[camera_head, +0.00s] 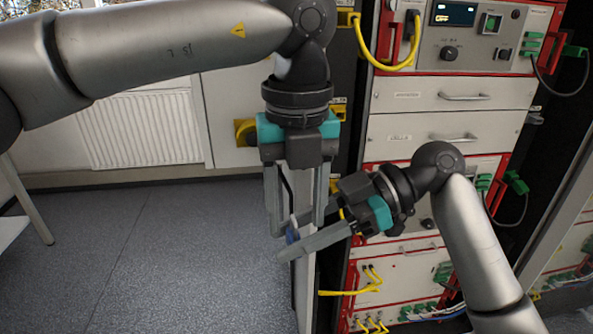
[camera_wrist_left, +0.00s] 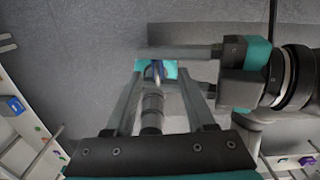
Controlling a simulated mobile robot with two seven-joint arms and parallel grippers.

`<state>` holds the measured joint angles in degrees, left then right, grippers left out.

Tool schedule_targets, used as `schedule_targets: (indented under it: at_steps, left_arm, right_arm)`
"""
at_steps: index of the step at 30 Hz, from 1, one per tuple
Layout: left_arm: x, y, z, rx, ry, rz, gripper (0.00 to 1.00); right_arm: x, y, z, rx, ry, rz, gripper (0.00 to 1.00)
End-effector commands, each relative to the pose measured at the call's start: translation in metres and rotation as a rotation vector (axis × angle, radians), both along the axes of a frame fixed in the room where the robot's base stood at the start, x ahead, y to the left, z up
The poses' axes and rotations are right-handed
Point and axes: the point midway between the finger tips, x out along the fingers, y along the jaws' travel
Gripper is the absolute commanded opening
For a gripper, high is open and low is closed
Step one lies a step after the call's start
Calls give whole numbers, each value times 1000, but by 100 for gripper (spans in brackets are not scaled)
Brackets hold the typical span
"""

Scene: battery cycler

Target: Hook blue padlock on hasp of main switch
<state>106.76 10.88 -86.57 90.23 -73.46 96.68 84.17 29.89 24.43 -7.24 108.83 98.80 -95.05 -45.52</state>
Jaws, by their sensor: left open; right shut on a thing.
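The blue padlock (camera_head: 292,236) is held between the fingertips of my right gripper (camera_head: 289,240), which reaches in from the right and is shut on it. My left gripper (camera_head: 298,226) hangs pointing down, its open fingers around the padlock area. A yellow fitting (camera_head: 245,132) shows behind my left wrist; I cannot make out the main switch's hasp.
The red-framed cycler rack (camera_head: 452,95) with drawers, cables and connectors stands close on the right. A yellow cable (camera_head: 392,62) loops at its upper left. A radiator (camera_head: 145,130) is on the back wall. The grey floor (camera_head: 130,250) at left is clear.

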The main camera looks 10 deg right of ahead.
Motion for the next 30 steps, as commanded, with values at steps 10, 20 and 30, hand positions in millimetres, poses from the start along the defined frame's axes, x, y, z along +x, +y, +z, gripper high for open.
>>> schedule_targets:
  at_steps: [10,20,30]
  left_arm:
    - [0,0,-31,-1,1,1,55]
    - [0,0,-31,-1,1,0,47]
    - [0,0,-31,-2,0,0,9]
  right_arm:
    - [0,0,0,1,-1,0,0]
    - [0,0,0,1,-1,0,0]
    - [0,0,0,1,-1,0,0]
